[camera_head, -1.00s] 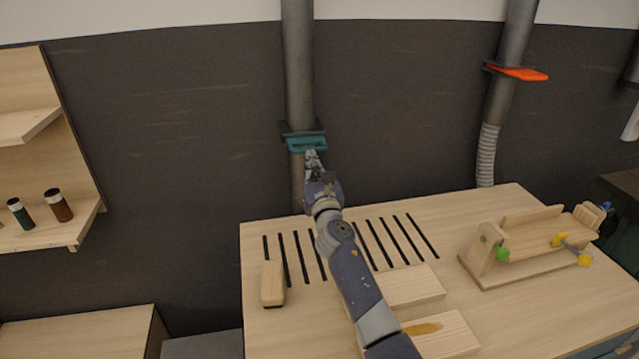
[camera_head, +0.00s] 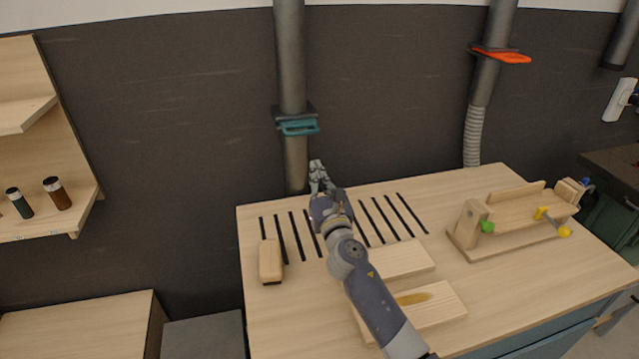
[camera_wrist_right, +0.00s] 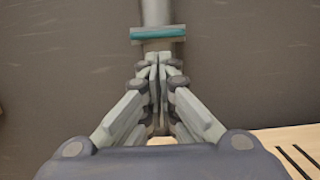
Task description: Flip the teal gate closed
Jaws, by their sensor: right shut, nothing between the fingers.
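The teal gate (camera_head: 299,127) sits on a grey vertical duct (camera_head: 291,60) against the dark wall, at the back of the table. It also shows in the right wrist view (camera_wrist_right: 158,34), just beyond my fingertips. My right gripper (camera_head: 316,164) is shut and empty, in front of and below the gate in the head view. In the right wrist view the shut fingers (camera_wrist_right: 158,58) point toward the duct, apart from the gate as far as I can tell. My left gripper is not in view.
A wooden table (camera_head: 350,285) with dark slots stands below. On it are a wooden block (camera_head: 270,262), flat boards (camera_head: 430,305) and a wooden jig (camera_head: 515,215). A second duct with an orange gate (camera_head: 502,56) is at the right.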

